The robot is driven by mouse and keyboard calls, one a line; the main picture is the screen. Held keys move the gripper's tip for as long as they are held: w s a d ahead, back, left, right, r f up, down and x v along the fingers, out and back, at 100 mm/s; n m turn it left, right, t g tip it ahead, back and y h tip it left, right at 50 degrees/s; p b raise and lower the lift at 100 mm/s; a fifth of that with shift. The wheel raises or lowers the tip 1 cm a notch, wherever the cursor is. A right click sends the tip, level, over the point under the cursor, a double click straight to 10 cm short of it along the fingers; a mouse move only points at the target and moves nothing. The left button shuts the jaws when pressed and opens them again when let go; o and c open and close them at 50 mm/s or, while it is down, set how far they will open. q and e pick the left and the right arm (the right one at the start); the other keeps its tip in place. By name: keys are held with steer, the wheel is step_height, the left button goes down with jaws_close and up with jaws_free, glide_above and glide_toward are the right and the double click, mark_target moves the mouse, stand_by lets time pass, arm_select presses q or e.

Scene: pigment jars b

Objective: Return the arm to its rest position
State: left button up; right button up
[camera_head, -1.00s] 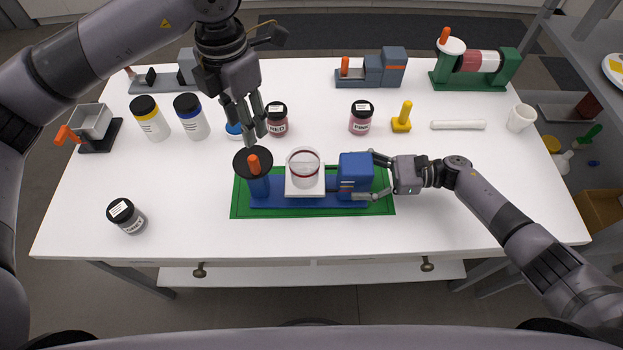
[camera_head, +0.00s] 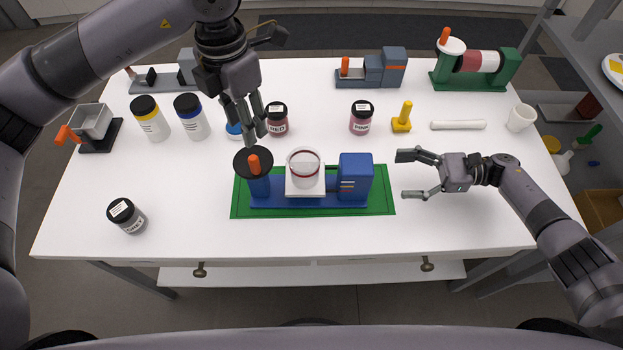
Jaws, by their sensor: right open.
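My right gripper (camera_head: 405,174) is open and empty over the white table, to the right of the blue machine (camera_head: 355,172) and apart from it. The blue machine stands on a green mat (camera_head: 383,204). It carries a clear cup with a red band (camera_head: 304,168) on a white platform, and a black disc with an orange knob at its left end. My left gripper (camera_head: 252,130) hangs fingers down above the table, behind the black disc and in front of the RED jar (camera_head: 277,120). Its fingers look close together; whether they are open or shut is unclear.
Yellow-banded (camera_head: 149,118) and blue-banded (camera_head: 191,116) jars stand at the left back. The PINK jar (camera_head: 361,118), a yellow stamp-like piece (camera_head: 402,117), a white rod (camera_head: 458,125) and a white cup (camera_head: 521,118) stand behind the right arm. A dark-lidded jar (camera_head: 127,216) stands front left.

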steer(key=shift+d, duration=0.45)
